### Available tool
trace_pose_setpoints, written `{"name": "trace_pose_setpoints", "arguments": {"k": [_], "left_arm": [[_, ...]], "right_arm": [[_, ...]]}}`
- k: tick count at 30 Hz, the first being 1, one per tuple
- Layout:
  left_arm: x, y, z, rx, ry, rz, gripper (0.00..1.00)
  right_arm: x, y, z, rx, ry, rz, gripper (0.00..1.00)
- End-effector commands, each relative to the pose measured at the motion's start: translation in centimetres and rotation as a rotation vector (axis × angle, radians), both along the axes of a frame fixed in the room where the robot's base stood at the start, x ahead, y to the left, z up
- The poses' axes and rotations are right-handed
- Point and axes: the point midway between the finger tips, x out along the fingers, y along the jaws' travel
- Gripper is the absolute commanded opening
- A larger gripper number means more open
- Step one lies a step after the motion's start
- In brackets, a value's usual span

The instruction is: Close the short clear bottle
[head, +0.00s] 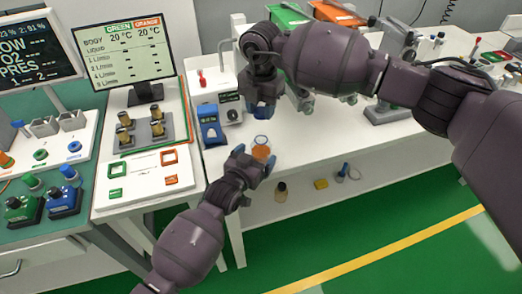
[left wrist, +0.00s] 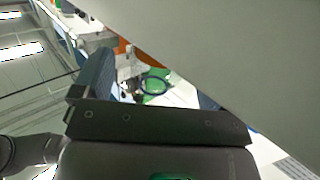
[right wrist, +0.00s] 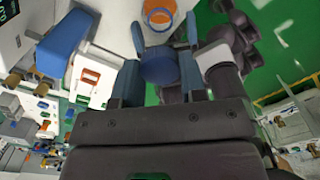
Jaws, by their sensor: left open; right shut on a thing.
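The short clear bottle (head: 261,152) stands open near the front edge of the white table, with orange contents and a blue ring at its mouth. It also shows at the top of the right wrist view (right wrist: 158,16), and its ring (left wrist: 154,84) shows in the left wrist view. My left gripper (head: 254,160) is open, its fingers around the bottle from the front. My right gripper (head: 262,108) is shut on a round blue cap (right wrist: 160,66), behind and above the bottle, apart from it. The fingers mostly hide the cap in the head view.
A blue device (head: 210,125) stands left of my right gripper on the table (head: 335,140). A white panel with a monitor (head: 126,55) is further left. A dark bottle (head: 281,191) and a yellow block (head: 321,184) lie on the lower shelf. The tabletop right of the bottle is clear.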

Motion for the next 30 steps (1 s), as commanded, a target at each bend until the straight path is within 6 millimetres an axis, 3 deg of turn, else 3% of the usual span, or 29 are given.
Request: {"name": "trace_pose_setpoints", "arguments": {"k": [9, 21, 30], "left_arm": [[2.7, -1.4, -0.4, -0.001, -0.001, -0.001, 0.91], [3.0, -1.5, -0.5, 0.0, 0.0, 0.0, 0.9], [3.0, -1.5, -0.5, 0.0, 0.0, 0.0, 0.44]], "right_arm": [[0.0, 0.0, 0.0, 0.0, 0.0, 0.0, 0.17], [0.0, 0.0, 0.0, 0.0, 0.0, 0.0, 0.17], [0.0, 0.0, 0.0, 0.0, 0.0, 0.0, 0.17]]}}
